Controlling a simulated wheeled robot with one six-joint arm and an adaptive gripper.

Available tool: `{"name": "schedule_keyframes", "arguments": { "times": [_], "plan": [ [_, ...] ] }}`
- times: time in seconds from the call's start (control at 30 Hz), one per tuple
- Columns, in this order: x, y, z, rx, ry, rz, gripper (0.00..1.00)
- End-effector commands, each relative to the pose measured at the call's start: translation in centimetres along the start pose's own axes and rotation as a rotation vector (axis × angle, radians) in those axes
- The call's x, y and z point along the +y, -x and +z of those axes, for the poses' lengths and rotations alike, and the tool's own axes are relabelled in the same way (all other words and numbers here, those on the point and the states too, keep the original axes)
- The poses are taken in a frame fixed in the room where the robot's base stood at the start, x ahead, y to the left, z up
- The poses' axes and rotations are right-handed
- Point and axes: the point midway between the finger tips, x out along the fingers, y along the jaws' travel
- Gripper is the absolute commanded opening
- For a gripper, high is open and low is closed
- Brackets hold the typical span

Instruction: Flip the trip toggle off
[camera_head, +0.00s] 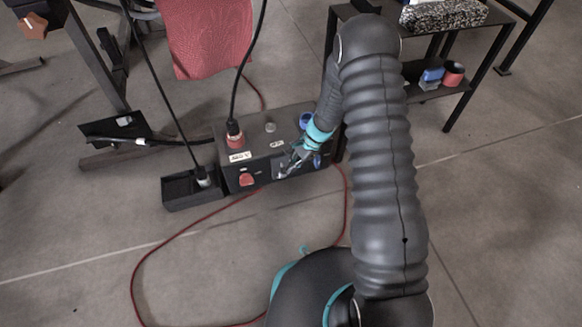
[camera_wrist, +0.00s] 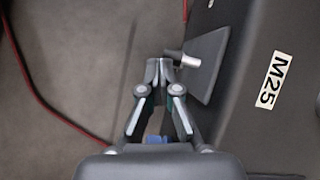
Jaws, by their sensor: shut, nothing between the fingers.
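The trip toggle (camera_wrist: 187,60) is a short metal lever with a pale tip, standing out from a dark plate (camera_wrist: 211,68) on the side of a black box in the wrist view. My gripper (camera_wrist: 160,72) is shut and empty, with its fingertips right beside the lever. I cannot tell whether they touch it. In the head view, my gripper (camera_head: 289,166) is at the front face of the black box (camera_head: 262,172) and largely hides the toggle there.
The box carries a red switch (camera_head: 247,180), a red plug (camera_head: 235,139) with a black cable, and an "M25" label (camera_wrist: 273,80). A black tray (camera_head: 188,190) stands on its left. A red cable (camera_head: 135,275) loops over the floor. A shelf (camera_head: 470,88) stands behind, right.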

Motion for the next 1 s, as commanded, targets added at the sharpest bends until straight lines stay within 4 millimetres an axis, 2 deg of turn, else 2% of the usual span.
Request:
{"name": "schedule_keyframes", "arguments": {
  "times": [1.0],
  "plan": [
    [-1.5,0.6,-0.1,0.0,0.002,0.0,0.0]
  ]
}}
